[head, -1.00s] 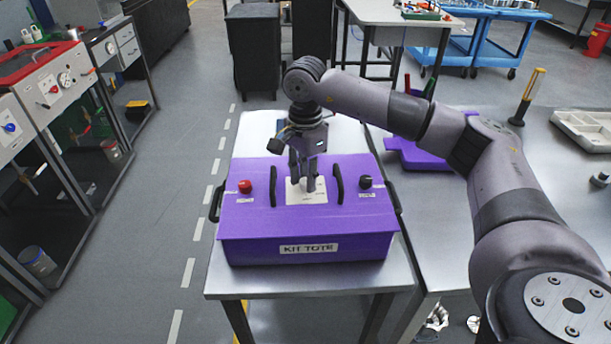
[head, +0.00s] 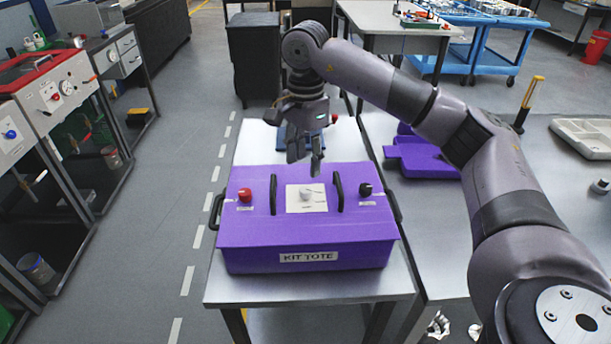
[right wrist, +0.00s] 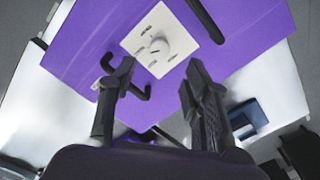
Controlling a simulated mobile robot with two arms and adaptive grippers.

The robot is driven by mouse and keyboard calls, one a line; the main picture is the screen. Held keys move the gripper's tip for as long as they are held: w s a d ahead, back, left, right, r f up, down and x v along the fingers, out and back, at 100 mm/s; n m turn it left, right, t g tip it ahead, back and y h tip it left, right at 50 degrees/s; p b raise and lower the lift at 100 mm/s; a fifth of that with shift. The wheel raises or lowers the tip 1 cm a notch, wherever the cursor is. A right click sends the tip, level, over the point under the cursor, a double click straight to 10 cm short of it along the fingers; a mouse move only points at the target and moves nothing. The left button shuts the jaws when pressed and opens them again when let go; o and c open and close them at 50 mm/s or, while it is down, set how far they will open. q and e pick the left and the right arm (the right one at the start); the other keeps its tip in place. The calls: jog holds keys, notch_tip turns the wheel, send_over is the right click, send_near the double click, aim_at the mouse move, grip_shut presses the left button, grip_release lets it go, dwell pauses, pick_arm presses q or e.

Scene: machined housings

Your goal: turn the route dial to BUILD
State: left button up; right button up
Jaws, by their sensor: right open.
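The route dial is a small white knob (head: 305,196) on a pale square plate (head: 318,206) on top of the purple kit tote (head: 250,226). In the right wrist view the white dial (right wrist: 159,47) sits on its plate (right wrist: 133,41) with small dark labels around it, too small to read. My right gripper (head: 305,169) is open and empty, raised above and behind the dial, clear of it. Its two fingers (right wrist: 158,78) show apart in the right wrist view, with nothing between them. My left gripper is not in view.
Black handles (head: 272,194) (head: 339,190) stand on either side of the plate. A red knob (head: 245,194) and a black knob (head: 366,189) sit further out on the lid. A blue object (head: 278,138) lies behind the tote. A purple tray (head: 425,160) is on the right-hand table.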

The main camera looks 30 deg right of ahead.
jog(key=shift+r, duration=2.3)
jog(key=shift+f, duration=0.1)
